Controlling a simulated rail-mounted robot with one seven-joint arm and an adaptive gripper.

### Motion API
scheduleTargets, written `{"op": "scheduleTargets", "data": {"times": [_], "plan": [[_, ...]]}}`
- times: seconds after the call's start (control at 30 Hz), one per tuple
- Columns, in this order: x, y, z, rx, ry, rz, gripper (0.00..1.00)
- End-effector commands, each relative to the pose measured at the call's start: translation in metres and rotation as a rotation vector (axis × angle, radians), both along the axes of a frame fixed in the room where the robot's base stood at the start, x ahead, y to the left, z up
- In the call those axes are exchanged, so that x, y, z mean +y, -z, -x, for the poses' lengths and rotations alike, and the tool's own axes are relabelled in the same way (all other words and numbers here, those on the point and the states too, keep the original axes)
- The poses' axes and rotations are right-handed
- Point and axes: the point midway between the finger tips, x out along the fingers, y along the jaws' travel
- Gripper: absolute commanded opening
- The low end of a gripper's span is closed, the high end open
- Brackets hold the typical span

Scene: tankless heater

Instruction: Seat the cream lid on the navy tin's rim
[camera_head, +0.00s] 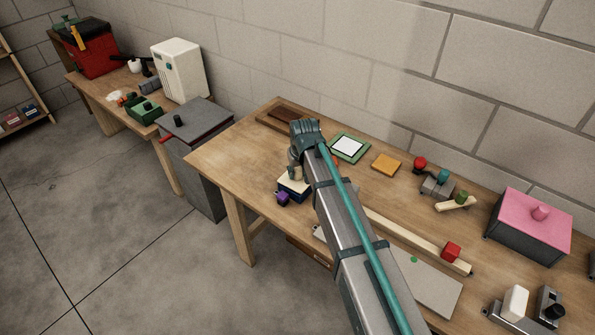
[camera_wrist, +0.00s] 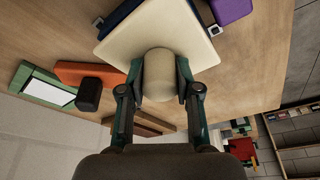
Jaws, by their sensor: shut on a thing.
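The cream lid (camera_wrist: 135,38) is a flat square plate with a rounded cream knob (camera_wrist: 160,72). My gripper (camera_wrist: 160,92) is shut on that knob, one finger on each side. The navy tin (camera_wrist: 120,14) shows past the lid's edge at the top left of the wrist view. In the head view the lid (camera_head: 291,183) is over the navy tin (camera_head: 300,198), with my gripper (camera_head: 296,172) above it. The lid hides most of the tin's rim. I cannot tell whether the lid touches the rim or hangs just above it.
A purple block (camera_head: 282,198) is close beside the tin and also shows in the wrist view (camera_wrist: 232,10). An orange piece with a dark knob (camera_wrist: 88,75) and a green-framed white panel (camera_head: 348,147) are nearby. The bench (camera_head: 235,150) is clear to the left.

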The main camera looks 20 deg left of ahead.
Motion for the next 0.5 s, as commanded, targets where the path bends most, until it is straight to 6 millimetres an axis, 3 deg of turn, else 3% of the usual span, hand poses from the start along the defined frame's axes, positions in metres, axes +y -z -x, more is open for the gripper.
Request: {"op": "scheduleTargets", "data": {"times": [0.5], "plan": [[0.0,0.0059,-0.0001,0.0,0.0,0.0,0.0]]}}
